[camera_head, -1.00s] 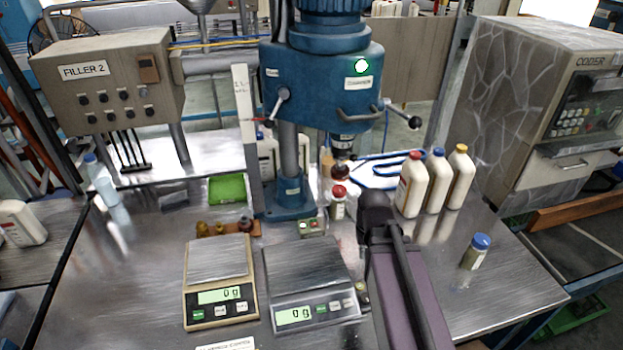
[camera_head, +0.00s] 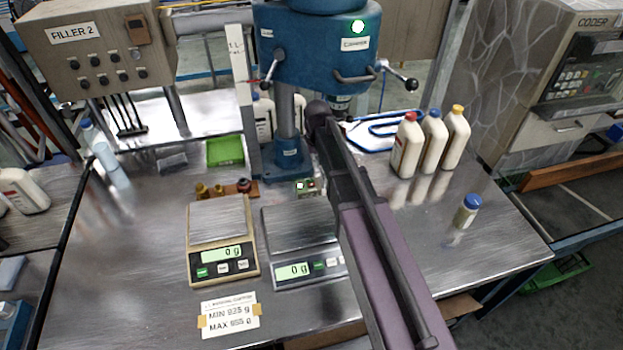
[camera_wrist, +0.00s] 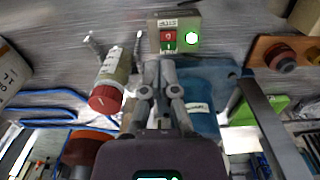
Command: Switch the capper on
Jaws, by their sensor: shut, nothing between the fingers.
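In the head view my arm hides the fingertips.
Two scales (camera_head: 222,238) (camera_head: 300,228) stand in front of the capper. White bottles (camera_head: 408,147) and a blue-capped jar (camera_head: 467,211) stand to the right. A green tray (camera_head: 225,151) lies left.

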